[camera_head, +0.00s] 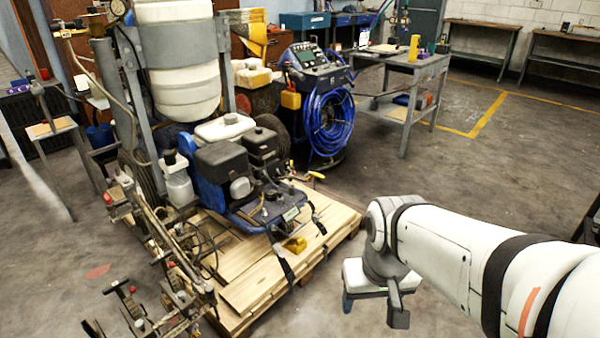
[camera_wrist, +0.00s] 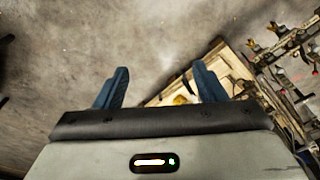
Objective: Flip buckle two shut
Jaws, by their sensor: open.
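The line striper (camera_head: 240,170) stands on a wooden pallet (camera_head: 262,283). Black straps hang at its near side, one at the pallet's front edge (camera_head: 285,272) and one to the right of it (camera_head: 318,220). A yellow piece (camera_head: 295,245) lies on the boards between them. I cannot tell which part is buckle two, or whether it is open or shut. My gripper (camera_head: 373,308) is open and empty, right of the pallet and apart from it. In the wrist view its two blue fingers (camera_wrist: 160,85) stand apart, with the pallet (camera_wrist: 215,65) beyond the right finger.
A frame with hoses and spray fittings (camera_head: 170,262) stands left of the pallet. Behind are a blue hose reel machine (camera_head: 325,115) and a grey metal table (camera_head: 405,85). Bare concrete floor (camera_head: 480,165) lies open to the right.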

